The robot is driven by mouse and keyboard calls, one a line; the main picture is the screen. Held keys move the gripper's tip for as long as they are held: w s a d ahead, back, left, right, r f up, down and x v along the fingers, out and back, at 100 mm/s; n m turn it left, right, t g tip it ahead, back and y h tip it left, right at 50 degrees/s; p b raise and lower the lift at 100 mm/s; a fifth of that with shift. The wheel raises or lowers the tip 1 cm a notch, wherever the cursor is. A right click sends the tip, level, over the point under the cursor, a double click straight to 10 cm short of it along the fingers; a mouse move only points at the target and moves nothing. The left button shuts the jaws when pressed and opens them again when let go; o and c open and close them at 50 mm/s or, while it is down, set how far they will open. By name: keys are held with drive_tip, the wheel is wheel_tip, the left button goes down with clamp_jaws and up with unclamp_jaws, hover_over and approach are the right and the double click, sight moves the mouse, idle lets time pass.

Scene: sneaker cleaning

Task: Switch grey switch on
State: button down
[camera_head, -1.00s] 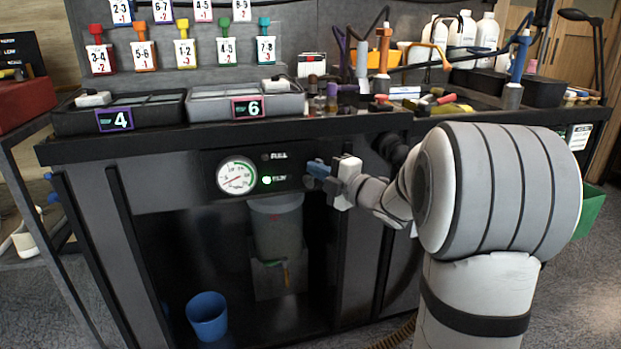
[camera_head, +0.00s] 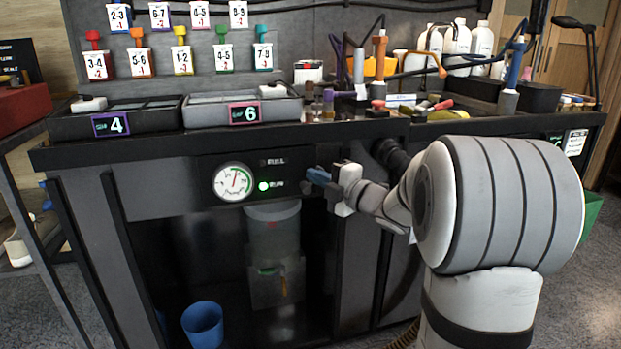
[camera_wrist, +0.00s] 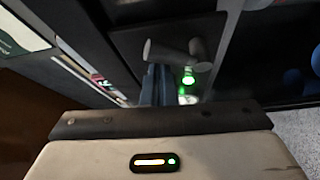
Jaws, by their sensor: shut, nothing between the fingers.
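The grey switch (camera_wrist: 178,54) shows in the wrist view as a grey handle with a rounded knob, just beyond my fingers. In the head view it is a small dark shape (camera_head: 307,187) on the panel, partly hidden by my gripper. My gripper (camera_head: 316,176) has blue fingers, is shut and empty, and is right beside the switch. Its fingers also show in the wrist view (camera_wrist: 154,86); I cannot tell whether they touch the switch. The green light (camera_head: 263,186) by the lower label is lit. The gauge (camera_head: 233,182) needle points about upward.
The bench top (camera_head: 300,131) overhangs the panel just above my gripper. A clear container (camera_head: 274,238) hangs below the panel in the open bay. A blue bucket (camera_head: 203,325) stands on the floor. Tools and bottles crowd the top's right side.

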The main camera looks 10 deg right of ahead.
drive_tip(key=s+d+p, duration=0.1)
drive_tip(key=s+p, duration=0.1)
drive_tip(key=s, duration=0.7)
drive_tip(key=shift+s+d+f, duration=0.15)
drive_tip(key=shift+d+f, duration=0.1)
drive_tip(key=shift+f, duration=0.1)
